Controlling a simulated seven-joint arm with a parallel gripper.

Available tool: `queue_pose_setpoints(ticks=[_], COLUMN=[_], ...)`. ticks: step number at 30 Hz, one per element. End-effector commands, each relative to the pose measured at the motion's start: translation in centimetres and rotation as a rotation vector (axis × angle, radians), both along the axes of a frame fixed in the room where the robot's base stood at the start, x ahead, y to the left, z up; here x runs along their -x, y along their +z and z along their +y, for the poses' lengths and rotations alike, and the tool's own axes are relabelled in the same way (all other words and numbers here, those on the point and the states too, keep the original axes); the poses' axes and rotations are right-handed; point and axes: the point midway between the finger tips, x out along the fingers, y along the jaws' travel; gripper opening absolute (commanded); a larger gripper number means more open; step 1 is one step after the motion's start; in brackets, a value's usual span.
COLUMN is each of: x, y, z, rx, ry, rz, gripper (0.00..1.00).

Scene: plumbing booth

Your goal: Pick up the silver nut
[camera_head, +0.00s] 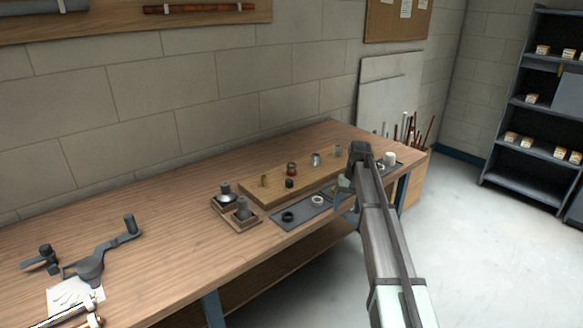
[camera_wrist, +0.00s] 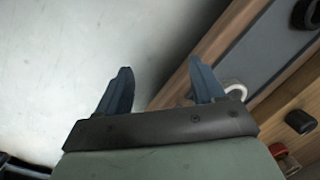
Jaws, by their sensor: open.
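A silver fitting (camera_head: 315,159) stands on the wooden board on the workbench; I cannot tell whether it is the silver nut. A pale ring (camera_head: 317,201) lies on the grey mat and could also be it. In the wrist view the pale ring (camera_wrist: 234,88) is partly hidden beside my right finger. My gripper (camera_head: 344,187) hangs near the bench's front edge, right of the ring. In the wrist view my gripper (camera_wrist: 162,85) is open, with nothing between its fingers; pale floor and the bench edge show beyond them.
The wooden board (camera_head: 250,190) also bears brass, red and black fittings. A black ring (camera_head: 288,216) lies on the grey mat (camera_head: 300,222). A small wooden tray (camera_head: 236,222) with grey parts stands to the left. A white cylinder (camera_head: 390,158) stands at the right end.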

Motion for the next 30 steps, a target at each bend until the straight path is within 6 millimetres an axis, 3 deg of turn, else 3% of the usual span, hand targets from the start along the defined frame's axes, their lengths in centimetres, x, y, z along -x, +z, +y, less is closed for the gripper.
queue_pose_setpoints(ticks=[1,5,9,15,18,22,30], x=[-3.0,-8.5,-14.5,-20.2,-21.5,-22.0,-21.8], y=[2.1,5.8,10.4,16.2,17.9,18.7,16.1], z=[1.4,5.4,11.0,18.1,20.2,21.3,21.3], rx=[0.002,0.017,0.039,0.065,0.073,0.078,0.078], ry=[0.04,0.186,0.365,0.576,0.637,0.671,0.674], rz=[-0.018,-0.057,-0.102,-0.15,-0.163,-0.169,-0.169], gripper=[0.68,0.68,0.68,0.68,0.68,0.68,0.68])
